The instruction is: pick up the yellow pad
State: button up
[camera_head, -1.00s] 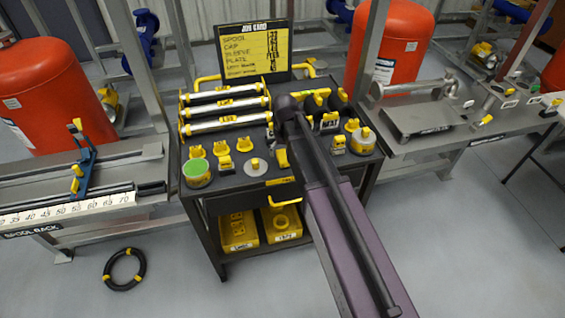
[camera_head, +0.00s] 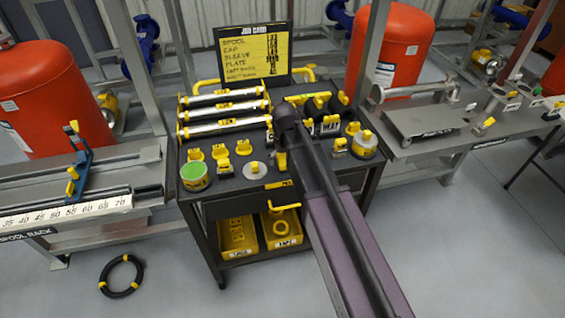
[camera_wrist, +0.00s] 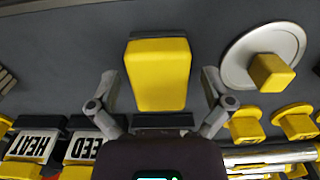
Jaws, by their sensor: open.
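The yellow pad (camera_wrist: 158,75) is a rounded yellow block on a dark mount, centred in the wrist view. In the head view its yellow face (camera_head: 281,161) shows beside the end of my arm, partly hidden by it. My gripper (camera_wrist: 158,90) is open, one finger on each side of the pad, with a gap visible at both sides. The fingers do not appear to touch it. I cannot tell how far above the pad they are.
A silver disc with a yellow knob (camera_wrist: 270,70) lies close beside the pad. Labelled blocks (camera_wrist: 30,145) and silver bars with yellow parts (camera_head: 222,111) stand beyond it on the dark cart top. A green-topped tin (camera_head: 195,176) is near the cart's left edge.

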aim_at(284, 158)
jog(key=c, duration=1.3)
jog(key=shift+o, duration=0.2)
jog(key=shift+r, duration=0.15)
notch_tip(284, 158, up, 3)
jog(key=p, duration=0.3)
jog(key=shift+r+p, duration=0.2)
jog(key=shift+p, duration=0.2)
jog(key=s+d+r+p, duration=0.1)
jog(key=s+d, duration=0.3)
jog(key=s, duration=1.1)
jog(key=shift+s+d+r, duration=0.15)
jog(key=shift+s, duration=0.05)
